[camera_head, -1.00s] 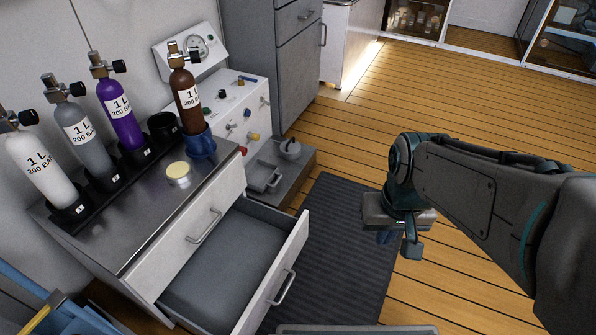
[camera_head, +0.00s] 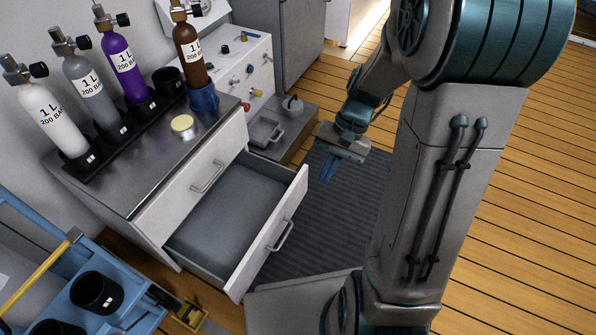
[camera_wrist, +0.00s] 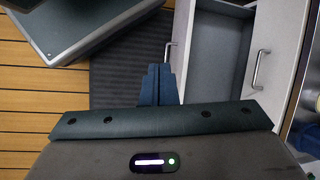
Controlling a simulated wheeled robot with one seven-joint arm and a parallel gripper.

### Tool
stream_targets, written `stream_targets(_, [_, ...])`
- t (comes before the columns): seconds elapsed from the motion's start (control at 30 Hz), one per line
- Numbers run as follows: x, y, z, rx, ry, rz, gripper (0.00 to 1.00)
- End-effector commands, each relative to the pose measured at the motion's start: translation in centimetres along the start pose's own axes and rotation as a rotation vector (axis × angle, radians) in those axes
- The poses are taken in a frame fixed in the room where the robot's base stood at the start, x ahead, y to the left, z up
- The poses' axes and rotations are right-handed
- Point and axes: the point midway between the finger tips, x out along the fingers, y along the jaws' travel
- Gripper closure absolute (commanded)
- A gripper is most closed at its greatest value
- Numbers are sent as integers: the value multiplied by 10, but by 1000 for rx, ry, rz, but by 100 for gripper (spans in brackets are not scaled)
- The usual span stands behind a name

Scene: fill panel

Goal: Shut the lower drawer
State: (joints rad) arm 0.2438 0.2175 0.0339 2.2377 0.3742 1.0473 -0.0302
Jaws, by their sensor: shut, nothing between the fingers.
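The lower drawer (camera_head: 225,212) is pulled far out of the white cabinet and looks empty, with a grey inside. Its white front (camera_head: 268,240) bears a metal bar handle (camera_head: 283,236). The drawer also shows in the wrist view (camera_wrist: 218,60), at the upper right, with its handle (camera_wrist: 167,55) just beyond the fingertips. The upper drawer (camera_head: 195,180) is shut. My gripper (camera_head: 329,172) is shut and empty, over the dark mat to the right of the drawer front, apart from it. Its blue fingers also show in the wrist view (camera_wrist: 158,75).
A blue cart (camera_head: 100,262) stands at the lower left. A ribbed mat (camera_head: 320,215) lies beside the drawer. Wooden floor is free at right.

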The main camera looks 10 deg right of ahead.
Motion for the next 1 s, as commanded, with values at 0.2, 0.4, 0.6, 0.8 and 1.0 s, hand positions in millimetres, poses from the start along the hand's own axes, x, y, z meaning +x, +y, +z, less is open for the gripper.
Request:
stream_targets(0.2, [23, 5, -46, 195, -161, -175, 100])
stream_targets(0.4, [50, 15, -86, 367, -288, -354, 100])
stream_targets(0.6, [81, 31, -125, 538, -398, -551, 100])
stream_targets(0.8, [118, 53, -159, 707, -493, -763, 100])
stream_targets(1.0, [161, 79, -186, 877, -567, -989, 100])
